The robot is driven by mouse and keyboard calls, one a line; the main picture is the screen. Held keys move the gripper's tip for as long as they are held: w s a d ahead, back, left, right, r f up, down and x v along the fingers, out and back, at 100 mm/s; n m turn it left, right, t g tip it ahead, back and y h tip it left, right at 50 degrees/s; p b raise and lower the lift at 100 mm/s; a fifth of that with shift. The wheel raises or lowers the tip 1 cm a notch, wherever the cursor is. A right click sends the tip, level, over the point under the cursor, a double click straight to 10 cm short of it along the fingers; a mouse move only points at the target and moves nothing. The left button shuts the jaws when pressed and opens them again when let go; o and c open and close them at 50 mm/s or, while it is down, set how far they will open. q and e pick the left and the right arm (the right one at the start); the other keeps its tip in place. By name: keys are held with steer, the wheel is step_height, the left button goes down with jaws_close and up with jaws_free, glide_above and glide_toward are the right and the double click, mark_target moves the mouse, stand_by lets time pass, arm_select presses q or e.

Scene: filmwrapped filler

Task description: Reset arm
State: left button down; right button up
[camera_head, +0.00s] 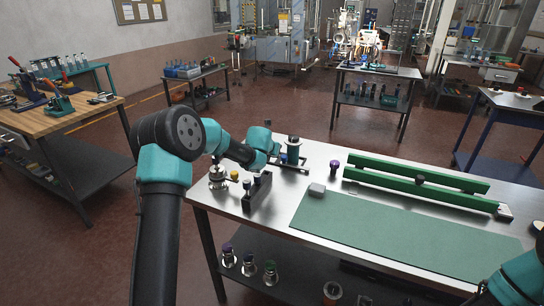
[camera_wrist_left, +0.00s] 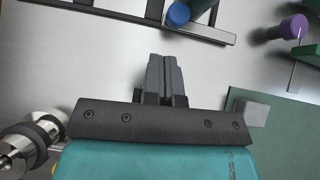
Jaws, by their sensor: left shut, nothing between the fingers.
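My left arm comes in from the left in the head view and reaches over the back left of the metal worktable (camera_head: 325,150). My left gripper (camera_wrist_left: 163,75) shows in the left wrist view with its two dark fingers closed together, nothing between them, above the bare metal top. My right arm shows only as a teal and black part at the lower right corner of the head view. Its gripper is outside the frame.
A green mat (camera_head: 400,228), a small grey block (camera_head: 317,190), a purple-capped bottle (camera_head: 334,168) and a long green fixture (camera_head: 420,178) are on the table. A dark holder (camera_head: 257,192) with small bottles stands at its left. A blue cylinder (camera_wrist_left: 180,14) is beyond my left fingers.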

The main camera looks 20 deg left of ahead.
arm_select(q)
steer(key=shift+v, duration=0.8)
steer(key=shift+a, duration=0.1)
